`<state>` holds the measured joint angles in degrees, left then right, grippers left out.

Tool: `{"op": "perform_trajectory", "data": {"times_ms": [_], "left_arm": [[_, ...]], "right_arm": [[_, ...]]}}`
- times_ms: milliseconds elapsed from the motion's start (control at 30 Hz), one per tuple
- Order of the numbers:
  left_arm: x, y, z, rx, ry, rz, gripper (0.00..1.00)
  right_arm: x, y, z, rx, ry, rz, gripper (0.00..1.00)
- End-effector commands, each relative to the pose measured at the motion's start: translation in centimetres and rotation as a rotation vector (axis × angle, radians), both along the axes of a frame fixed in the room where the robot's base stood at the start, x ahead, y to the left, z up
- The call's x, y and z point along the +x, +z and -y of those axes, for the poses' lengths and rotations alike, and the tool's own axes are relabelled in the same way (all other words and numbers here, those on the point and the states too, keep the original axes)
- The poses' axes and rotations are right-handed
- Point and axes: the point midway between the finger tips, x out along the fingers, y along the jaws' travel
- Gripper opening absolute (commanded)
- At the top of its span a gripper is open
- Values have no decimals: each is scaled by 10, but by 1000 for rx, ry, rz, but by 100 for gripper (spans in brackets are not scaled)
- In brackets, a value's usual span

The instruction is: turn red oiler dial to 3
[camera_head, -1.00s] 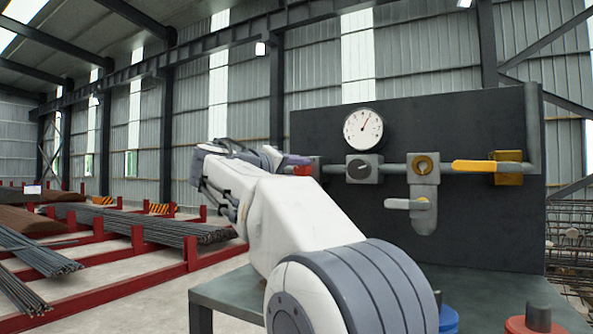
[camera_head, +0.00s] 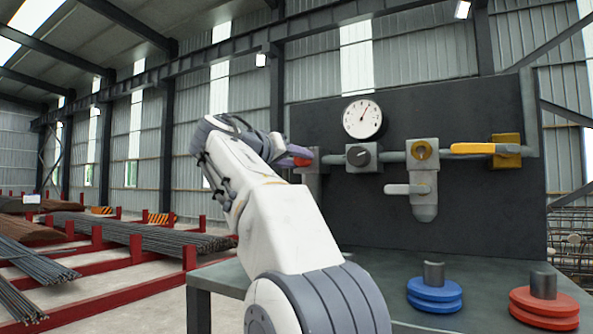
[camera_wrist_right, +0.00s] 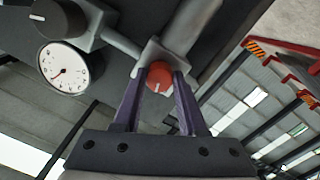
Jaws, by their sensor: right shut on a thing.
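The red oiler dial (camera_wrist_right: 160,74) sits on a grey housing at the left end of the pipe on the dark panel. In the head view a bit of its red (camera_head: 301,155) shows past my fingers. My right gripper (camera_wrist_right: 158,82) is shut on the dial, one purple finger on each side. In the head view this gripper (camera_head: 290,154) is partly hidden behind my own wrist. A white pointer line shows on the dial face. No numbers around it can be read. My left gripper is not in view.
Right of the dial are a black knob (camera_head: 357,155), a white gauge (camera_head: 362,118), a grey valve (camera_head: 424,190) and a yellow lever (camera_head: 473,148). Blue weights (camera_head: 434,290) and red weights (camera_head: 544,304) stand on the bench (camera_head: 398,268). Rebar racks (camera_head: 130,240) are at left.

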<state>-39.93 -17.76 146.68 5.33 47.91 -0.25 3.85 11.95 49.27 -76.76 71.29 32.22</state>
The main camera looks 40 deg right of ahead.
Motion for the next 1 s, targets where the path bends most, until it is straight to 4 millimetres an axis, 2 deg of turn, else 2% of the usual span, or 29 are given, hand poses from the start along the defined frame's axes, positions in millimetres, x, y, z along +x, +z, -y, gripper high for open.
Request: {"op": "perform_trajectory", "data": {"times_ms": [33, 300, 1000], "left_arm": [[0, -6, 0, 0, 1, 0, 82], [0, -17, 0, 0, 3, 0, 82], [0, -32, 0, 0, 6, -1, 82]], "right_arm": [[1, -4, 0, 19, 0, 43, 0], [0, -2, 0, 118, -1, 281, 0], [0, 0, 0, 350, -1, 838, 0]]}}
